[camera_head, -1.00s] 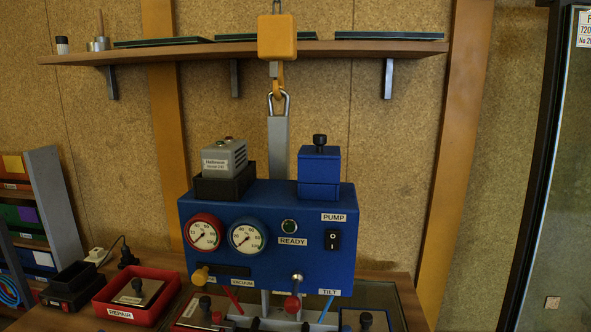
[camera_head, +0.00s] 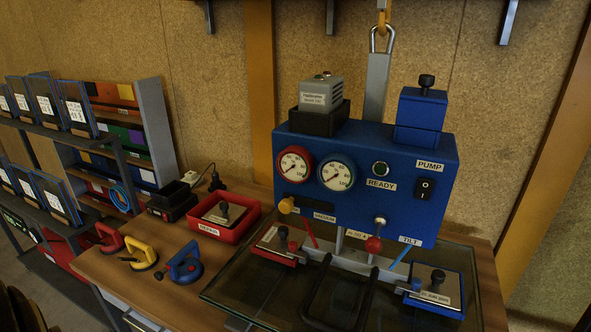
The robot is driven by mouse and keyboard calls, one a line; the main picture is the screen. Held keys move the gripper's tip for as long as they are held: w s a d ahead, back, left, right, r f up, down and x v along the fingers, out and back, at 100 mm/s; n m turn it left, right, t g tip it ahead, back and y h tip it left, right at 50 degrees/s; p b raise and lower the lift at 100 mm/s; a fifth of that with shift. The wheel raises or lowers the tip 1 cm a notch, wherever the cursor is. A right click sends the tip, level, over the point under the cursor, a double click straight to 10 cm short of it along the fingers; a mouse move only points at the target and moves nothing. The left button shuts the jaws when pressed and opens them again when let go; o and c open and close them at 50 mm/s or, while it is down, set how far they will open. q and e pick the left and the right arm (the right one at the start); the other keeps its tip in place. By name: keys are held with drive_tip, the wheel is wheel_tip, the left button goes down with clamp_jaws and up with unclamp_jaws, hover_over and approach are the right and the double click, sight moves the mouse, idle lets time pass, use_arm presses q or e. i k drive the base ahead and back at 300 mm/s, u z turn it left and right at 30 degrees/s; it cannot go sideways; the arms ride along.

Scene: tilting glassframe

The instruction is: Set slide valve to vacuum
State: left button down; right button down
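The slide valve is a yellow knob (camera_head: 286,205) at the left end of a dark slot (camera_head: 308,205) low on the front of the blue control box (camera_head: 370,185). A label reading VACUUM (camera_head: 324,217) sits just below and to the right of the slot. Neither of my grippers shows in the head view.
A glass pane (camera_head: 275,295) lies on the wooden table (camera_head: 120,262) under the box, with a dark handle frame on it. A red tray (camera_head: 238,232) and red, yellow and blue suction cups (camera_head: 184,264) stand left of it. A shelf rack (camera_head: 150,115) is further left.

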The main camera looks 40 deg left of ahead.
sight(286, 206)
drive_tip(key=z, duration=0.7)
drive_tip(key=k, duration=1.15)
drive_tip(key=u, duration=2.15)
drive_tip(key=i, duration=0.5)
